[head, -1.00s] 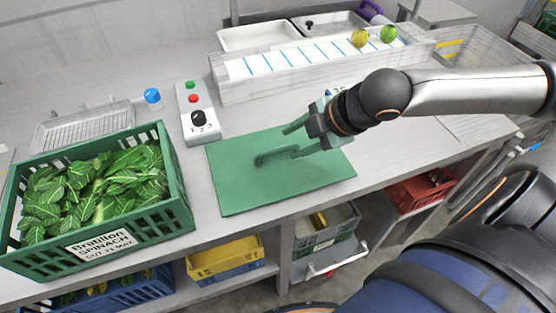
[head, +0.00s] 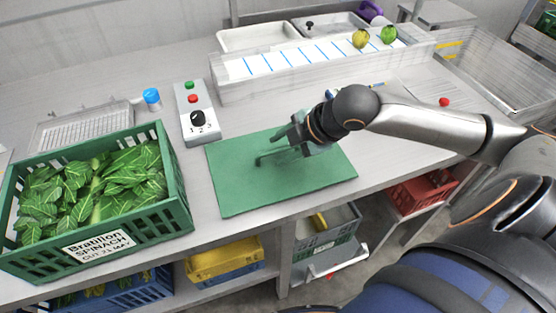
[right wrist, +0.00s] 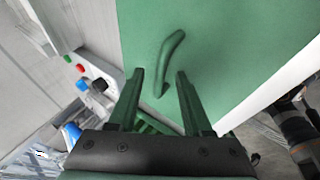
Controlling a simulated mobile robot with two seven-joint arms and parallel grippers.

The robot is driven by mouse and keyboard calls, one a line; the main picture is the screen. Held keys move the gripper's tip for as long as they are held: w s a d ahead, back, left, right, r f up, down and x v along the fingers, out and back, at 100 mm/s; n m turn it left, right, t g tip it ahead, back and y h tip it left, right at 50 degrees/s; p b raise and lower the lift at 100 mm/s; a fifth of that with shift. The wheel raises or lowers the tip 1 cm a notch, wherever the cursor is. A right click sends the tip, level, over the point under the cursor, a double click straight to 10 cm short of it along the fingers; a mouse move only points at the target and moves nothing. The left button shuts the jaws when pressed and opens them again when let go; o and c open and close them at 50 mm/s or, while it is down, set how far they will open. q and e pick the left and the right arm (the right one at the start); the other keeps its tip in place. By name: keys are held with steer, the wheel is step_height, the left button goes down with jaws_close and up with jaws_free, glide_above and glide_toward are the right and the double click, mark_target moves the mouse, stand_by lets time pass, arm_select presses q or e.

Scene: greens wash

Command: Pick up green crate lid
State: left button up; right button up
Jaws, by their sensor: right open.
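The green crate lid (head: 235,187) lies flat on the grey worktop, right of the spinach crate. Its raised bar handle (head: 268,157) stands near its middle. My right gripper (head: 284,146) is over the lid at the handle, partly hiding it. In the right wrist view the lid (right wrist: 230,40) fills much of the picture. The handle (right wrist: 170,62) lies just beyond and between the two green fingers of the right gripper (right wrist: 158,72), which are apart and empty. I cannot tell the exact height of the fingers above the lid. My left gripper is not in view.
A green crate of spinach (head: 165,205) stands left of the lid. A control box with buttons and a knob (head: 197,115) stands behind it. A red ball (head: 444,101) lies at right.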

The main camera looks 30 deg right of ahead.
steer(key=shift+f, duration=0.1)
jaws_close()
stand_by(0.4)
stand_by(1.0)
